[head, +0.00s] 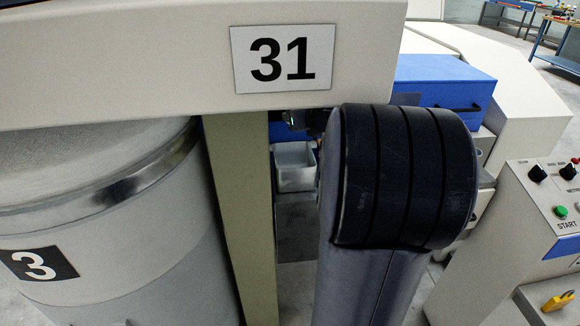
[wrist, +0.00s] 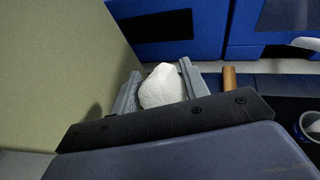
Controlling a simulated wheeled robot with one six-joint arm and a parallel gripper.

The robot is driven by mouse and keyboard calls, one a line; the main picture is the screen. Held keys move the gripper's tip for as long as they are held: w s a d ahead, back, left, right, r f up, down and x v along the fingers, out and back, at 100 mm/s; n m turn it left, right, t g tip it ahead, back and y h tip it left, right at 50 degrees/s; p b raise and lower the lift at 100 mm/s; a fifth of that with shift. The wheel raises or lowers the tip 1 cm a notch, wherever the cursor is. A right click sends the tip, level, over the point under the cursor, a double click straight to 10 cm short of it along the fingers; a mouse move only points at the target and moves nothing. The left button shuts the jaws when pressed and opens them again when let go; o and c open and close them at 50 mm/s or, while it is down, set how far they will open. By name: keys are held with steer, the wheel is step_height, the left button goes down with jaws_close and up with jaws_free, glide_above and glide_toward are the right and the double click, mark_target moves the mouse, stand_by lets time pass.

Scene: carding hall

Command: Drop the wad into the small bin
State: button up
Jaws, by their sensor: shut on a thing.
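The wad (wrist: 162,87) is a white, rounded, lumpy piece in the wrist view. My gripper (wrist: 160,80) is shut on it, with one grey finger on each side. In the head view my own dark arm hides most of the gripper and the wad cannot be made out. A small white open bin (head: 294,168) shows low in the gap between a beige post and my arm; its right side is partly hidden. I cannot tell how far the gripper is from it.
A beige post (head: 240,200) stands close left of my arm, below the beam marked 31 (head: 345,60). A large grey can (head: 120,240) marked 3 is at left. A control panel (head: 535,215) is at right. In the wrist view, a round-rimmed container (wrist: 303,128) is cut off at right.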

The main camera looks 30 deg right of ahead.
step_height(320, 180, down, 6)
steer(key=b, duration=0.5)
steer(key=shift+r, duration=0.2)
steer(key=o, duration=1)
steer(key=p+v, duration=0.1)
steer(key=v, duration=1)
steer(key=shift+f, duration=0.15)
steer(key=shift+w, duration=0.15)
